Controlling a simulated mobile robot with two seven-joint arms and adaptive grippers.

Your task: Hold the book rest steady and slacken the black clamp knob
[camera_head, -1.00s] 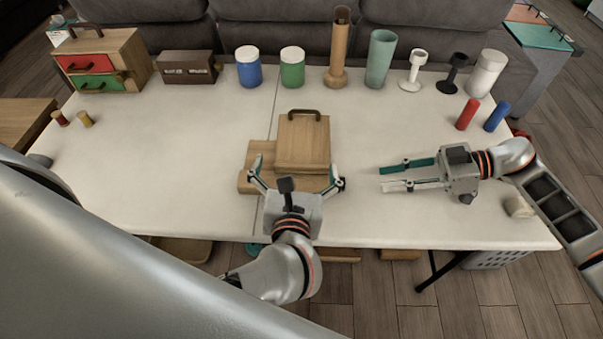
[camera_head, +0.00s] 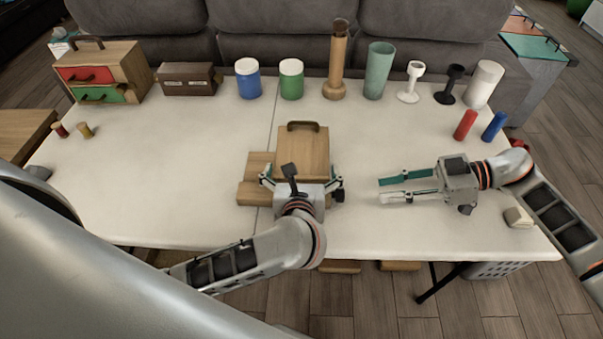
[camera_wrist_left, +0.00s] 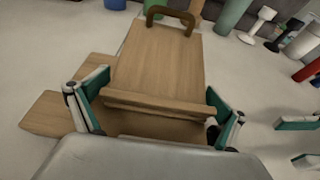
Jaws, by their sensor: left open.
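The wooden book rest (camera_head: 303,150), with a dark handle on top, leans back on the table, its base boards (camera_head: 252,180) showing to the left. My left gripper (camera_head: 301,177) is at its near side, with one finger on each side of its lower part. The wrist view also shows these spread fingers (camera_wrist_left: 150,98) flanking the ledge; contact is unclear. The black clamp knob (camera_head: 338,195) appears to be the dark piece low at the right; the wrist view shows it only partly, by the right finger. My right gripper (camera_head: 380,190) is open and empty, right of the book rest.
A drawer box (camera_head: 104,70), dark box (camera_head: 187,80), jars (camera_head: 248,80), tubes (camera_head: 380,72) and cups line the back. The table (camera_head: 160,180) left of the book rest is mostly clear.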

